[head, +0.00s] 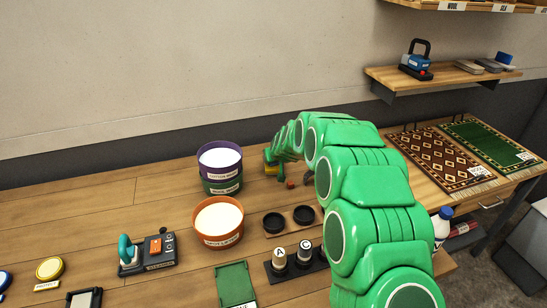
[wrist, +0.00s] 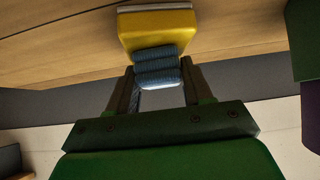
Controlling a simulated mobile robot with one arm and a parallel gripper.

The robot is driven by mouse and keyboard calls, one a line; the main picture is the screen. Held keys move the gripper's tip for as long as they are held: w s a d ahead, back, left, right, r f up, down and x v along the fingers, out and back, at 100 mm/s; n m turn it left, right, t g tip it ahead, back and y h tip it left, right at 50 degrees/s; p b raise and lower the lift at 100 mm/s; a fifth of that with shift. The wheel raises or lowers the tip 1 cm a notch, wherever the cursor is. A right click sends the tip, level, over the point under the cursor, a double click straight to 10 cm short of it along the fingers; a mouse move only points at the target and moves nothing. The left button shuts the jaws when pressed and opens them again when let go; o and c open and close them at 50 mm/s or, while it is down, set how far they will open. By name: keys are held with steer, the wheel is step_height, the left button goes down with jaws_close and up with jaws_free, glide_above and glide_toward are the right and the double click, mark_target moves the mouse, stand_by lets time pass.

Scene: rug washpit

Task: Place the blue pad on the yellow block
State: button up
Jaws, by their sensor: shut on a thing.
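In the wrist view, my gripper (wrist: 158,82) is shut on the ribbed blue pad (wrist: 158,66), which sits between its fingertips. The yellow block (wrist: 155,25) is just beyond the pad on the wooden bench, with a pale strip along its far edge. The pad overlaps the block's near face in this view; I cannot tell whether it rests on it or is held just above it. In the head view, my green arm reaches to the back of the bench, and a bit of the yellow block (head: 271,170) shows by the gripper; the pad is hidden there.
Purple and green stacked tubs (head: 220,168) and an orange tub (head: 219,222) stand left of my arm. Two dark round dishes, a small orange-red piece (head: 290,184) and a rack (head: 297,262) of labelled cylinders are near it. Rugs lie at right. The bench's back left is clear.

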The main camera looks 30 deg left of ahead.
stand_by(0.3)
steer(key=o, duration=1)
steer(key=shift+v, duration=6.05)
steer(key=shift+r, duration=0.15)
